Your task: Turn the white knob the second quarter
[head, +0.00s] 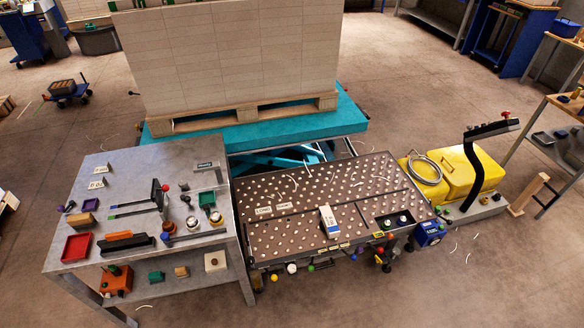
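A round white knob (291,268) sits on the front edge of the ball-top table (290,225), in a row of coloured knobs. It is too small to tell how far it is turned. Neither of my grippers shows in the head view, and nothing is touching the white knob. Another white round top (193,222) stands on the grey bench at the left.
The grey bench (120,165) with trays, levers and small parts stands left of the ball-top table. A white labelled block (329,222) lies on the ball-top table. Behind is a pallet stack (230,55) on a teal lift (260,132). Yellow bins (470,172) stand right.

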